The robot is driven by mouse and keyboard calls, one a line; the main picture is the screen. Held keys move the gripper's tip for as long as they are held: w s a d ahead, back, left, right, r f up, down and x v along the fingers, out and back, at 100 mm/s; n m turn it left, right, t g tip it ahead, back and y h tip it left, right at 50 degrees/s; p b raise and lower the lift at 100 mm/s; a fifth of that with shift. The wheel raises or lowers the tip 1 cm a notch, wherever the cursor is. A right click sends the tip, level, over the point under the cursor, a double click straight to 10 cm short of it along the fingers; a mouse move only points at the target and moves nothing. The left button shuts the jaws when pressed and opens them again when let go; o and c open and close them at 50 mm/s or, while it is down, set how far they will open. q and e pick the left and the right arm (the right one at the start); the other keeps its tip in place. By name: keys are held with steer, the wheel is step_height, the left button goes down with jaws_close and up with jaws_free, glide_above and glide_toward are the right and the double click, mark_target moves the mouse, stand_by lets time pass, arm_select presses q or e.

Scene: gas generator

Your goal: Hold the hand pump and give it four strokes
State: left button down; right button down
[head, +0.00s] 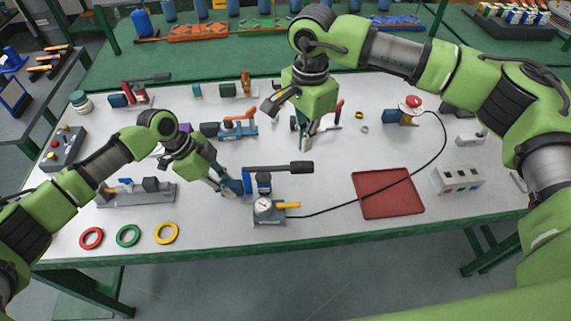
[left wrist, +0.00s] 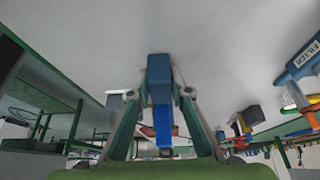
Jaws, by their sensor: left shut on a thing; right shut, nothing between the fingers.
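The hand pump (head: 264,184) stands near the table's front middle, with a blue body, a round gauge (head: 264,205), a yellow part at its base and a lever with a black grip (head: 300,168) pointing right. My left gripper (head: 236,188) is at the pump's left side, shut on its blue part. In the left wrist view the blue part (left wrist: 159,95) sits between the fingers; the rest of the pump is hidden there. My right gripper (head: 304,143) is shut and empty, pointing down behind the pump, beyond the lever's black grip.
A red tray (head: 388,194) lies to the right, with a black cable (head: 345,207) running from the pump across it. Red, green and yellow rings (head: 128,236) lie front left. A blue block labelled FILTER (left wrist: 298,63) shows in the left wrist view. The table between pump and tray is mostly clear.

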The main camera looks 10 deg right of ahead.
arm_select(q)
steer(key=c, duration=1.8)
jaws_free()
steer(key=shift+o, duration=0.2)
steer(key=v, duration=1.2)
